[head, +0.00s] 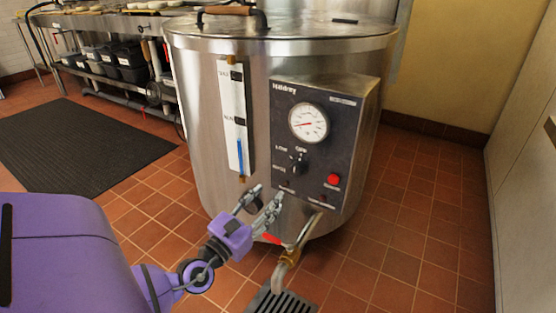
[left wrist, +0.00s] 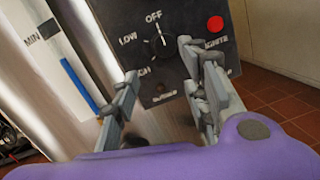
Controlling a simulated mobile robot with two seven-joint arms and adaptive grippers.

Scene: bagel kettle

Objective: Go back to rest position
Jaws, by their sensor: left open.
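My left gripper (head: 262,203) is open and empty in front of the steel kettle (head: 200,120), just below its dark control panel (head: 277,150). The purple left arm comes in from the lower left. The panel has a round gauge (head: 309,122), a black knob (head: 299,165) and a red button (head: 333,180). In the left wrist view the two fingers stand apart (left wrist: 160,95), with the knob (left wrist: 162,45) beyond them and the red button (left wrist: 215,24) up to the right. I cannot tell whether a fingertip touches the panel. My right gripper is not in view.
A drain pipe with a brass fitting (head: 287,257) hangs from the kettle over a floor grate (head: 268,303). A black mat (head: 80,142) lies at left before a steel table (head: 110,24) with dark bins. Tiled floor (head: 420,240) at right is clear, up to a pale cabinet (head: 525,150).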

